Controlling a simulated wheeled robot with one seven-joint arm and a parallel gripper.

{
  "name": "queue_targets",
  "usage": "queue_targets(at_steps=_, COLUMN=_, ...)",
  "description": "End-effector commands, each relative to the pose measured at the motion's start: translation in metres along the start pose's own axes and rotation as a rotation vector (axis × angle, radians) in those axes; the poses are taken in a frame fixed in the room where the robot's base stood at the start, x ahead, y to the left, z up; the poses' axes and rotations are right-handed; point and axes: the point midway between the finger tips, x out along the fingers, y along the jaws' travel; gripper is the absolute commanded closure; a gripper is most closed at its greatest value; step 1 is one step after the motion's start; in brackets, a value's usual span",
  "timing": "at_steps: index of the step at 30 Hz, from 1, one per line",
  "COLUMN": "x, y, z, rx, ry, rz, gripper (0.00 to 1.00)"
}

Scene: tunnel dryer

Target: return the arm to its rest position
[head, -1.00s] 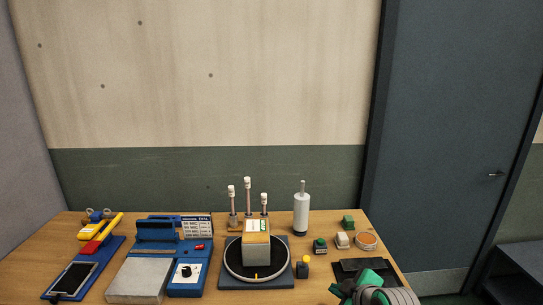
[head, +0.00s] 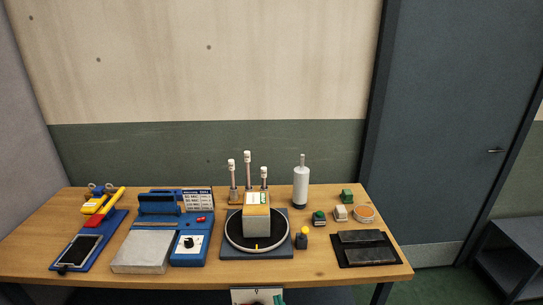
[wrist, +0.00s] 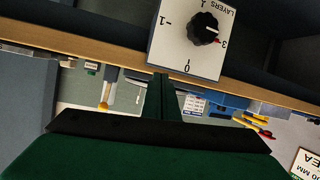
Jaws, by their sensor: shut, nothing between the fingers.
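My gripper (wrist: 163,80) shows in the wrist view as a dark green body with its fingers together, pointing up the picture, with nothing between them. In the head view only a small green bit of it (head: 281,299) shows at the bottom edge, below the table's front edge. The rest of my arm is out of the head view. In the wrist view the fingertips are just below a white dial panel (wrist: 180,55) marked LAYERS, with a black knob; I cannot tell whether they touch. The panel's top (head: 258,295) also shows in the head view.
The wooden table (head: 330,268) holds a turntable (head: 256,254) with a box (head: 256,228), a blue device (head: 188,258), a phone (head: 78,250), a white bottle (head: 301,188), small blocks and a black tray (head: 352,264). Grey shelving (head: 505,262) stands at right.

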Motion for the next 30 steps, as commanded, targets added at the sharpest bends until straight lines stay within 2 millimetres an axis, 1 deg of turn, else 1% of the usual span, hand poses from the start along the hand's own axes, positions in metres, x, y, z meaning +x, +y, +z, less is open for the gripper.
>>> queue_targets(at_steps=1, x=-0.007, y=-0.014, z=0.014, rx=0.037, ry=0.001, rz=0.01, gripper=1.0)
queue_targets(at_steps=5, x=-0.029, y=-0.036, z=0.041, rx=0.114, ry=0.012, rz=0.054, gripper=1.0)
queue_targets(at_steps=6, x=-0.036, y=-0.042, z=0.049, rx=0.134, ry=0.015, rz=0.069, gripper=1.0)
queue_targets(at_steps=8, x=-0.049, y=-0.051, z=0.061, rx=0.163, ry=0.018, rz=0.088, gripper=1.0)
queue_targets(at_steps=11, x=-0.072, y=-0.064, z=0.081, rx=0.202, ry=0.022, rz=0.122, gripper=1.0)
queue_targets(at_steps=15, x=-0.11, y=-0.08, z=0.105, rx=0.24, ry=0.026, rz=0.166, gripper=1.0)
queue_targets(at_steps=20, x=-0.159, y=-0.093, z=0.128, rx=0.259, ry=0.032, rz=0.205, gripper=1.0)
queue_targets(at_steps=24, x=-0.204, y=-0.1, z=0.14, rx=0.258, ry=0.04, rz=0.228, gripper=1.0)
queue_targets(at_steps=26, x=-0.224, y=-0.102, z=0.143, rx=0.251, ry=0.047, rz=0.234, gripper=1.0)
queue_targets(at_steps=30, x=-0.27, y=-0.106, z=0.146, rx=0.227, ry=0.062, rz=0.236, gripper=1.0)
